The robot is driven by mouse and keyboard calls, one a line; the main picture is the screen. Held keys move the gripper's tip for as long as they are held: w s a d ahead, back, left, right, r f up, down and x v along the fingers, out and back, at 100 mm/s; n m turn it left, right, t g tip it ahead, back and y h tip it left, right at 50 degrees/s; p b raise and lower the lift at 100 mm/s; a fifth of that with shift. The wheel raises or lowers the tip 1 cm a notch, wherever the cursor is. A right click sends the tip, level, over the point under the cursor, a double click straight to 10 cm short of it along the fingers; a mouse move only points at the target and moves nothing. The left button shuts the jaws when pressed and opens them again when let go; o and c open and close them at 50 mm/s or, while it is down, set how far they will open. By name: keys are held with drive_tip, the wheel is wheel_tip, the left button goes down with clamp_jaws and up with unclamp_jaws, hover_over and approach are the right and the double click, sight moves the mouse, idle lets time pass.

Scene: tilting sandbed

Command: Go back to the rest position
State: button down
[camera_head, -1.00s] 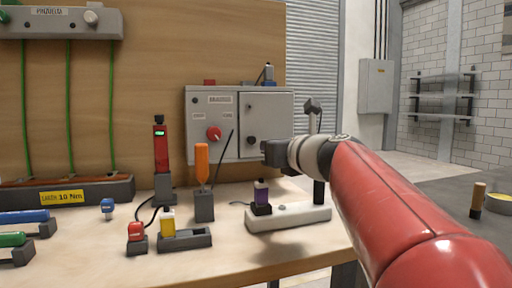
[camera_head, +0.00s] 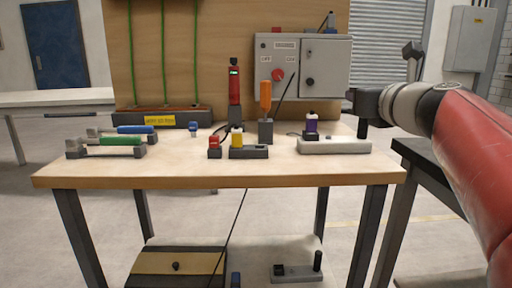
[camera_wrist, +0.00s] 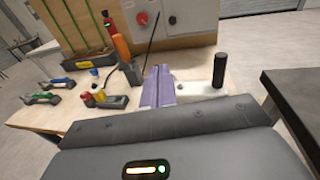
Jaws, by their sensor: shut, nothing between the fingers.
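My gripper (camera_head: 352,97) is shut and empty. It is in the air at the right end of the workbench (camera_head: 225,182), just right of the grey control box, and my red arm reaches to it from the right edge. In the wrist view, my gripper (camera_wrist: 158,70) shows as two pale purple-grey fingers pressed together. Behind them lies the white base (camera_wrist: 195,92) with an upright black post (camera_wrist: 219,70). The white base (camera_head: 335,147) is on the bench below my gripper in the head view. Nothing hangs from the fingers.
The control box (camera_head: 303,70) stands behind. A dark table (camera_head: 435,160) is at right.

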drive_tip(key=s+a+f+n+g, duration=0.3)
drive_tip(key=s+a+f+n, duration=0.15)
drive_tip(key=f+n, duration=0.45)
drive_tip(key=s+a+f+n+g, duration=0.3)
drive_tip(key=s+f+n, duration=0.3)
drive_tip(key=f+n, duration=0.25)
drive_tip(key=s+d+f+n+g+h, duration=0.2)
drive_tip(key=s+f+n+g, duration=0.3)
drive_tip(key=s+f+n, duration=0.9)
wheel_tip(320, 180, down, 3)
drive_tip(key=shift+s+d+r+n+h, duration=0.15)
drive_tip(key=shift+s+d+n+h, duration=0.1)
drive_tip(key=shift+n+h, duration=0.6)
